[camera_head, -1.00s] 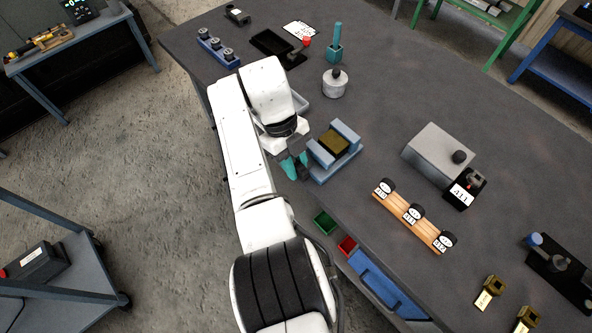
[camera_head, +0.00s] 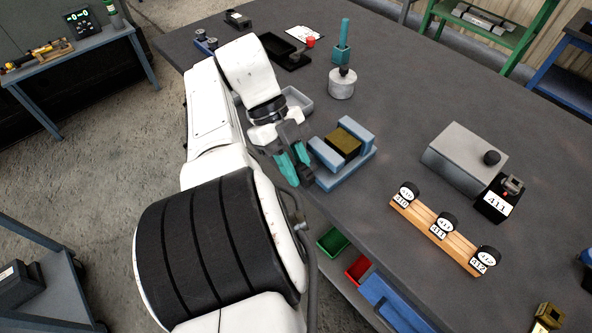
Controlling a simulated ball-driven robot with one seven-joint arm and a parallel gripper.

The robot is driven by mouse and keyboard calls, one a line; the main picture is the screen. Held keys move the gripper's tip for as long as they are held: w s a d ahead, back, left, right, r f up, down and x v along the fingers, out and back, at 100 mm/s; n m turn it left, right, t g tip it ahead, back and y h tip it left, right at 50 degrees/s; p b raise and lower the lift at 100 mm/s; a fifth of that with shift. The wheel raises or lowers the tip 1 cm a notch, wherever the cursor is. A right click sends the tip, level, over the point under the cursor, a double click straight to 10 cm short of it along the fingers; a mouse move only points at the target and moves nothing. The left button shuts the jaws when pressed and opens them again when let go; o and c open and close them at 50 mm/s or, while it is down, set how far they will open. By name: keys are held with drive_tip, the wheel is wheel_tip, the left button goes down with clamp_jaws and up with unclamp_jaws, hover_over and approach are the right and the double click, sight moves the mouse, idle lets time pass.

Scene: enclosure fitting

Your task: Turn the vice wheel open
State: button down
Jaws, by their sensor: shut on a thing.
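The blue vice (camera_head: 353,178) stands near the table's left front edge, with a dark olive block (camera_head: 344,143) between its two jaws. My gripper (camera_head: 298,168), with teal fingers, is at the vice's left end, where the wheel would be. It is shut on the vice wheel, which is mostly hidden by the fingers; only dark parts show there.
A wooden rack (camera_head: 436,236) with round tags and a grey box (camera_head: 463,157) lie to the right. A grey-white round pot (camera_head: 341,88) and a shallow grey tray (camera_head: 296,101) are behind. Green (camera_head: 333,241) and red (camera_head: 358,268) bins sit below the table edge.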

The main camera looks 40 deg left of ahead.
drive_tip(key=shift+d+r, duration=0.1)
idle(0.3)
drive_tip(key=c, duration=1)
unclamp_jaws()
drive_tip(key=shift+c, duration=0.2)
drive_tip(key=shift+w+r, duration=0.1)
